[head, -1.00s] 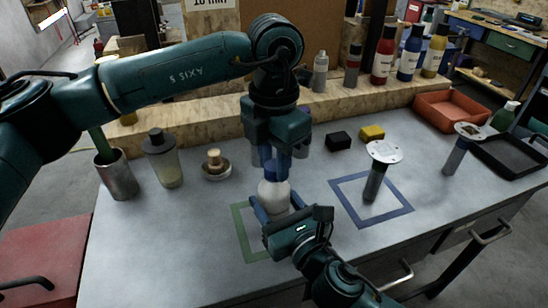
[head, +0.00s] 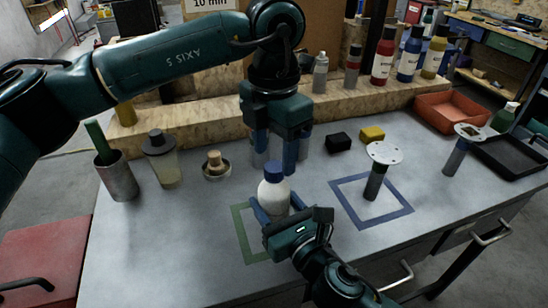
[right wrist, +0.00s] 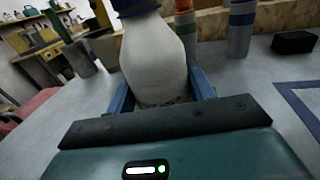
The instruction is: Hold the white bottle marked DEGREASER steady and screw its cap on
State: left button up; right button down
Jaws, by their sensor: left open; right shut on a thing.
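The white bottle (head: 274,197) stands upright at the back of a green taped outline (head: 240,222). Its blue cap (head: 273,171) sits on the neck; I cannot tell how tightly. My right gripper (head: 271,212) is shut on the bottle's lower body from the front. The bottle also fills the middle of the right wrist view (right wrist: 155,62), between the blue fingers. Its marking is mostly hidden there behind my gripper. My left gripper (head: 275,160) is open and empty, fingers pointing down, just above and behind the cap in the head view.
A blue taped outline (head: 398,212) to the right holds a dark post with a white disc (head: 384,152). Black (head: 338,140) and yellow (head: 372,133) blocks lie behind. A metal cup (head: 118,178), a lidded jar (head: 163,165) and a small dish (head: 217,170) stand left. The front left bench is clear.

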pick_arm(q)
notch_tip(320, 180, up, 9)
jog(key=shift+r, duration=0.2)
pick_arm(e)
jog(key=shift+c, duration=2.4)
grip_release()
jog(key=b+v, duration=0.1)
jog(key=v, duration=1)
jog(key=shift+s+d+f+b, duration=0.1)
jog(key=shift+s+d+b, duration=0.05)
jog(key=shift+s+b, duration=0.2)
pick_arm(q)
jog(key=shift+f, duration=0.9)
pick_arm(e)
jog(key=shift+s+d, duration=0.35)
jog(key=shift+s, duration=0.3)
